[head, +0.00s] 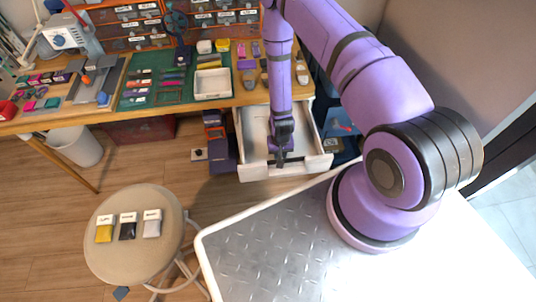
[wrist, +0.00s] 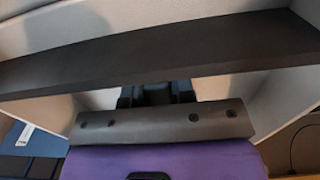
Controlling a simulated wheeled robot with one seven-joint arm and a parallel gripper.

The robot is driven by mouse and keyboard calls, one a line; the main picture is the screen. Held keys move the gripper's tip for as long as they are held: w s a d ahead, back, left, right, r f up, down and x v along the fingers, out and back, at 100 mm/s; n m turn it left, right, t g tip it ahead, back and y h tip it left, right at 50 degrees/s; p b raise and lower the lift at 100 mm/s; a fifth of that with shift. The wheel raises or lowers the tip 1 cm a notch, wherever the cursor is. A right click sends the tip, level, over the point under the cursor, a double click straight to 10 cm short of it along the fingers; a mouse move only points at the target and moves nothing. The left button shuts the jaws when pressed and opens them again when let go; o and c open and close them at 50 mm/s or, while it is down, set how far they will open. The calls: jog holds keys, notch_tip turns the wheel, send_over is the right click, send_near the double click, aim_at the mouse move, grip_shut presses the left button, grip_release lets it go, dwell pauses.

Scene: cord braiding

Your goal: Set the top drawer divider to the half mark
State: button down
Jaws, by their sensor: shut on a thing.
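The top drawer (head: 309,165) is pulled out below the workbench, and its white walls and front panel show in the head view. My gripper (head: 280,157) reaches down into the drawer near its front panel. In the wrist view, the divider (wrist: 220,48) is a long dark bar that runs across the drawer from wall to wall, slightly tilted in the picture. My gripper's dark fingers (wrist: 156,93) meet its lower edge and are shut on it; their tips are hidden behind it. I cannot make out a half mark in either view.
The workbench (head: 120,112) above holds a green mat, a white tray (head: 212,84) and small tools. A round stool (head: 130,255) with several labelled packets stands at the lower left. A metal-topped table (head: 265,255) lies in front of the drawer. Boxes flank the drawer.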

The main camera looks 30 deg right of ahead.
jog(key=shift+s+d, duration=0.2)
jog(key=shift+d, duration=0.35)
jog(key=c, duration=1)
grip_release()
jog(key=shift+o, duration=0.2)
notch_tip(320, 180, up, 11)
jog(key=shift+f, duration=0.1)
